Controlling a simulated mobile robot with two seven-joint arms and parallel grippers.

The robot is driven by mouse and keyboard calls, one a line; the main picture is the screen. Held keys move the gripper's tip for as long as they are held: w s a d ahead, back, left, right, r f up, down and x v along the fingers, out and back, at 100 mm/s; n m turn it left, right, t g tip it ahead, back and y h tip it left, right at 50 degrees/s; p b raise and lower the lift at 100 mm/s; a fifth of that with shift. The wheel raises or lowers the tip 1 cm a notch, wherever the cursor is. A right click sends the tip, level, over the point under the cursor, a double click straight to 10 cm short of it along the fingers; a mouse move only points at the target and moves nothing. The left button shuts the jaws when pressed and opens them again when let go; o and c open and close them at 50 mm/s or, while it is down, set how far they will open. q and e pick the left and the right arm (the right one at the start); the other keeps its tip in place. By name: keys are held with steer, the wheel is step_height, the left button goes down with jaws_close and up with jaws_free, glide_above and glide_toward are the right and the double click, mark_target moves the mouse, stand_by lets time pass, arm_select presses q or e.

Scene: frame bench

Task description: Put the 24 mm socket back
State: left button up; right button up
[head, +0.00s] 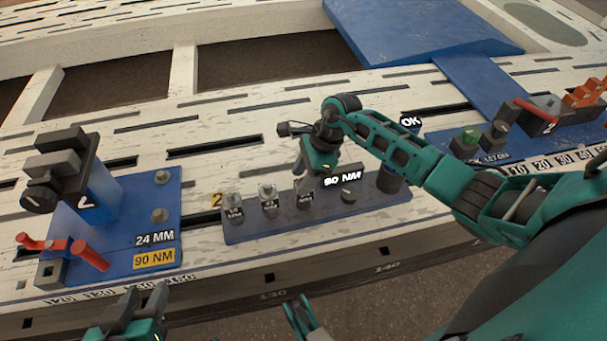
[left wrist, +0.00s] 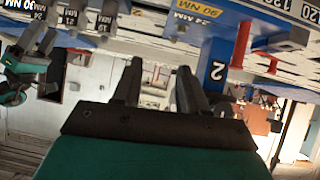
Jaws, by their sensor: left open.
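A grey socket rack (head: 265,228) lies on the bench with labelled sockets in a row. The 24 MM label shows upside down in the left wrist view, nearest the right gripper's end of the row. A grey socket (head: 304,198) stands at the third place, partly hidden under my right gripper (head: 305,178). I cannot tell whether the jaws hold it or how fully it is seated. The sockets at the first place (head: 234,207) and second place (head: 268,200) are upright. My left gripper (head: 138,298) is open and empty at the bench's front edge; its fingers also show in the left wrist view (left wrist: 160,85).
A blue station (head: 130,205) marked 2, 24 MM and 90 NM stands left, with a red-handled part (head: 85,252). A dark cylinder (head: 390,182) stands at the rack's right end. Another blue station (head: 475,135) with a green block is at right.

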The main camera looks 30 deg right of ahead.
steer(key=o, duration=0.3)
